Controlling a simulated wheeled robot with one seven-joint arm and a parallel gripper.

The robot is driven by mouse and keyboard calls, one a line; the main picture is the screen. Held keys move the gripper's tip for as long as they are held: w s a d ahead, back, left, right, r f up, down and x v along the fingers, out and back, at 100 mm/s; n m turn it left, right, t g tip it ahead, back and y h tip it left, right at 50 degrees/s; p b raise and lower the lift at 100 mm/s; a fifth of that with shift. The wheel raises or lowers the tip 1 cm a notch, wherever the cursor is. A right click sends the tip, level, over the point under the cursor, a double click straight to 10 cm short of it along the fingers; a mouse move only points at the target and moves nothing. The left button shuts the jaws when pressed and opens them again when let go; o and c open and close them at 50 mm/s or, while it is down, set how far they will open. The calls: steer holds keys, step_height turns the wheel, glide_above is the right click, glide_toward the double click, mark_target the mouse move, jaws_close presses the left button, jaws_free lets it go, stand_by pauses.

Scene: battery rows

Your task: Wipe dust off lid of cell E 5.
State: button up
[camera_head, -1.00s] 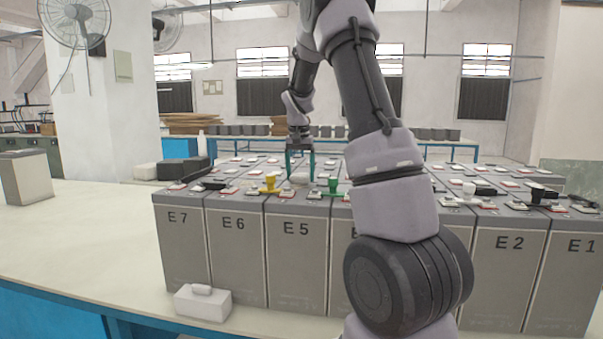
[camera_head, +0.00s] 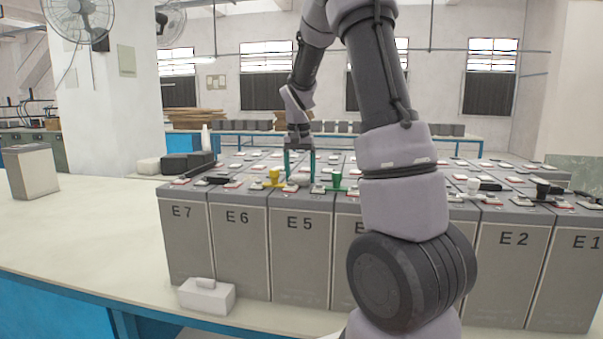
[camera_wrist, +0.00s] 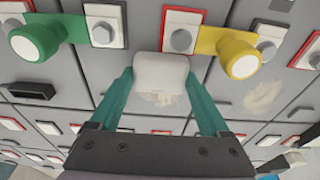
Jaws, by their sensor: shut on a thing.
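Cell E 5 (camera_head: 301,250) stands in the front row of grey cells, its label facing me. My gripper (camera_head: 299,178) is over its lid, between the yellow and green fittings. In the wrist view my gripper (camera_wrist: 160,85) has its teal fingers shut on a white pad (camera_wrist: 161,72), one finger on each side. The pad is low at the lid; I cannot tell whether it touches. A pale dust patch (camera_wrist: 155,99) shows on the lid between the fingers, partly beside the pad. Another dust patch (camera_wrist: 264,97) lies on a lid to the right in the wrist view.
A yellow fitting (camera_head: 274,178) and a green fitting (camera_head: 337,181) rise close on either side of the gripper. Terminals with bolts stud the lids. A white block (camera_head: 207,297) sits on the bench before the cells. The bench (camera_head: 90,225) at left is mostly clear.

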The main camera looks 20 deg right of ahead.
steer(key=shift+a, duration=0.3)
steer(key=shift+w+d, duration=0.15)
steer(key=shift+w, duration=0.15)
steer(key=shift+w+d, duration=0.8)
steer(key=shift+w, duration=0.3)
steer(key=shift+w+d+f, duration=0.1)
steer(key=shift+w+d, duration=0.5)
steer(key=shift+w, duration=0.25)
steer(key=shift+w+d+f, duration=0.1)
steer(key=shift+w+d, duration=0.45)
steer(key=shift+w, duration=0.35)
steer(key=shift+w+d, duration=0.6)
steer(key=shift+w, duration=0.25)
steer(key=shift+r, duration=0.2)
steer(key=shift+s+a+r, duration=0.1)
steer(key=shift+s+a, duration=0.3)
steer(key=shift+s, duration=0.2)
steer(key=shift+s+a, duration=0.4)
steer(key=shift+s, duration=0.15)
steer(key=shift+s+a+f, duration=0.15)
steer(key=shift+s+a, duration=0.5)
steer(key=shift+s, duration=0.3)
steer(key=shift+s+a+f, duration=0.1)
steer(key=shift+s+a, duration=0.5)
steer(key=shift+s, duration=0.35)
steer(key=shift+s+a+f, duration=0.15)
steer(key=shift+s+a, duration=0.5)
steer(key=shift+s, duration=0.3)
steer(key=shift+s+f, duration=0.1)
